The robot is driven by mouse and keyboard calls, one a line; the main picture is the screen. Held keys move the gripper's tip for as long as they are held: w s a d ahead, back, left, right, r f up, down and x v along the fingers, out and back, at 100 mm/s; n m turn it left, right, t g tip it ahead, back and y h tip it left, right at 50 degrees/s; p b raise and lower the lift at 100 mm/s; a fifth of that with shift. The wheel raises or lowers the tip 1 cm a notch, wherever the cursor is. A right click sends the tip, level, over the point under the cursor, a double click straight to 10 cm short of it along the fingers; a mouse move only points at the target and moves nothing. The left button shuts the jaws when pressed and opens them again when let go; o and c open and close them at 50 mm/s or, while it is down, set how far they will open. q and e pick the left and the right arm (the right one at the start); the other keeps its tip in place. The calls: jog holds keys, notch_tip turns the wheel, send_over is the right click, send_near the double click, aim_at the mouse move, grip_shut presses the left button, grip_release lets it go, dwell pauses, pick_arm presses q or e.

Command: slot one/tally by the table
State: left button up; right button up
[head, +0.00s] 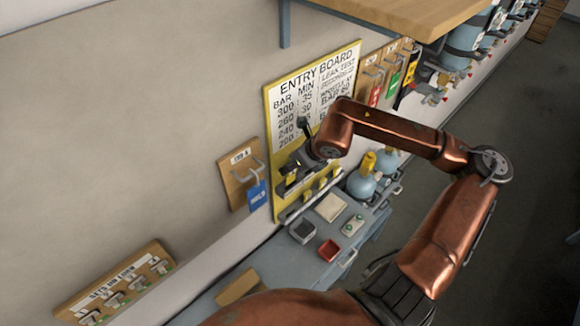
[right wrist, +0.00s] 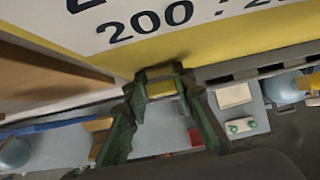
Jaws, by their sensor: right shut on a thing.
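The yellow-edged entry board (head: 268,130) hangs on the wall, with a white table of BAR and MIN figures. My right gripper (head: 291,180) is at the board's lower left part. It is shut on a small yellow tally (right wrist: 160,89), which sits between the fingertips in the right wrist view, just below the printed "200" row (right wrist: 150,22). I cannot tell whether the tally touches the board. Several other yellow pieces (head: 308,195) sit along the board's lower edge. My left gripper is not in view.
A hook board with a blue tag (head: 257,195) hangs left of the entry board. Below is a grey-blue bench with a red tray (head: 329,250), a dark-grey box (head: 302,231) and blue cylinders (head: 361,184). A wooden shelf (head: 400,14) juts out above.

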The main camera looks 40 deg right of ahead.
aim_at(293, 174)
dwell(0.5)
jog(key=shift+b, duration=0.5)
jog(key=shift+f+b, duration=2.2)
jog(key=shift+b, duration=0.2)
jog(key=o, duration=1)
jog(key=shift+s+r, duration=0.1)
jog(key=v, duration=1.2)
